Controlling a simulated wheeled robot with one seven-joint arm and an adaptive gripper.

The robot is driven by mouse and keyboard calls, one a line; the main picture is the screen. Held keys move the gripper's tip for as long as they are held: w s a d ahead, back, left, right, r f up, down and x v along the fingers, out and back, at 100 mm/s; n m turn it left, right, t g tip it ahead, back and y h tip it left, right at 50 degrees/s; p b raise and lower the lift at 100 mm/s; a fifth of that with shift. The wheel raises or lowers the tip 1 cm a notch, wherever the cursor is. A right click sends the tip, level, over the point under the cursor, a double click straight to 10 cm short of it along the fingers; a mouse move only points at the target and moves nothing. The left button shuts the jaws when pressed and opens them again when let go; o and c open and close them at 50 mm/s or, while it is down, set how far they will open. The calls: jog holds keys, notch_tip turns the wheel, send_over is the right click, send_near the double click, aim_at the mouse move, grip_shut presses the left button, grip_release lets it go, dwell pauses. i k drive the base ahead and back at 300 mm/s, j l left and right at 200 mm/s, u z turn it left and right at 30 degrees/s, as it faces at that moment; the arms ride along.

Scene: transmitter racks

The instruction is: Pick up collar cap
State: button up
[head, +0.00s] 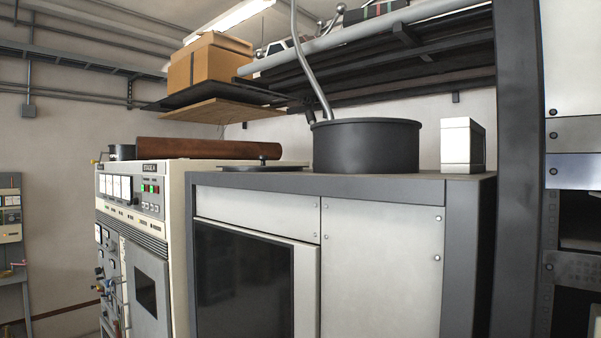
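A flat, dark round lid with a small knob, which looks like the collar cap (263,168), lies on top of the grey cabinet (382,184) near its left back part. It is seen almost edge-on. Right of it stands a wide black round collar (366,148), apart from the lid, with a grey pipe (311,65) rising behind or out of it; I cannot tell which. My gripper is not in view.
A white and dark box (456,146) stands right of the collar. A brown roll (205,149) lies on the cream rack (172,189) at left. A shelf with a cardboard box (205,64) hangs above. A dark upright post (514,150) stands at right.

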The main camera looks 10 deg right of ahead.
aim_at(262, 168)
jog(key=i+j+z, duration=0.1)
jog(key=j+z, duration=1)
jog(key=i+j, duration=0.05)
jog(key=j, duration=0.05)
